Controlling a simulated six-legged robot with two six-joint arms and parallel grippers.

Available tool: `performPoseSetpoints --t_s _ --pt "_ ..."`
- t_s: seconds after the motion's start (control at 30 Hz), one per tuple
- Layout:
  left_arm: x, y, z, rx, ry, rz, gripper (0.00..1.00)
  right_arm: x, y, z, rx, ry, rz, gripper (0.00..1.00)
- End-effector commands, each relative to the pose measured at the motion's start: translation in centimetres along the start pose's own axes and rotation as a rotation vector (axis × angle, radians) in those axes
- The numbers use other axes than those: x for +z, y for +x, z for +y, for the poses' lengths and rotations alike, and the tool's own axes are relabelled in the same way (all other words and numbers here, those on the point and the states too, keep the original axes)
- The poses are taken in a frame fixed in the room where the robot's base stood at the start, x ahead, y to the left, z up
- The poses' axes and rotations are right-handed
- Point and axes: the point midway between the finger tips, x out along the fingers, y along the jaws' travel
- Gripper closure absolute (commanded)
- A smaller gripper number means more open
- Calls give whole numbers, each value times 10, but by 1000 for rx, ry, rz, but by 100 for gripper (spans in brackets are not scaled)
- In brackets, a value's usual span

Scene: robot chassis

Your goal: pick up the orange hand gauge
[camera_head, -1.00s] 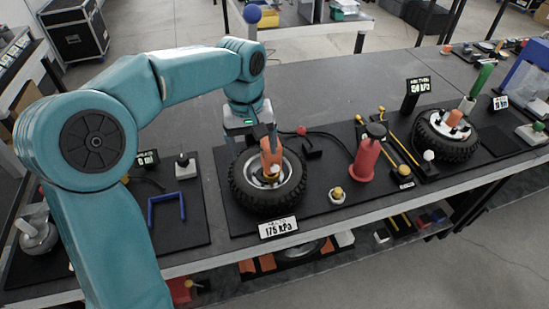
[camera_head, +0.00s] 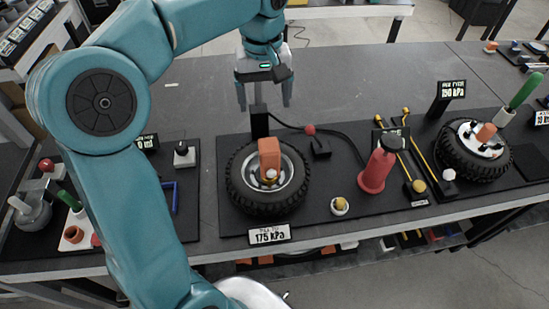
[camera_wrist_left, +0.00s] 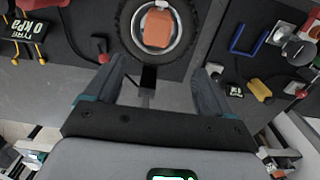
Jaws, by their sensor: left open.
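The orange hand gauge (camera_head: 269,157) stands upright on the hub of a black tyre with a silver rim (camera_head: 245,197). In the left wrist view the gauge (camera_wrist_left: 157,28) shows from above, inside the wheel ring. My left gripper (camera_head: 262,104) is open and empty. It hangs behind the tyre, above the far part of the bench, apart from the gauge. In the left wrist view its two fingers (camera_wrist_left: 158,75) are spread, with the gauge beyond their tips. The gauge's lower part by the hub is partly hidden. My right gripper does not show.
A black post (camera_head: 259,121) stands just behind the tyre. A red pump (camera_head: 378,167) and a yellow-topped knob (camera_head: 339,205) stand to the right. A second wheel (camera_head: 474,150) with an orange piece sits further right. The bench behind is largely clear.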

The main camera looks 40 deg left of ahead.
Motion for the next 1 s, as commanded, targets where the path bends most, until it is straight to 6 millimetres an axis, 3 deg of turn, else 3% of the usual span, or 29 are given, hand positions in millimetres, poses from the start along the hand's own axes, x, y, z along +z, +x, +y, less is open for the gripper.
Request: performPoseSetpoints --t_s 0.4,0.67,1.0 --pt "7 88 -7 -4 2 -5 17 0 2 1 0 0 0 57" --pt "6 112 -5 -2 2 -3 17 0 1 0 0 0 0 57" --pt "8 158 1 -2 1 -3 17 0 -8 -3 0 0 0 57"
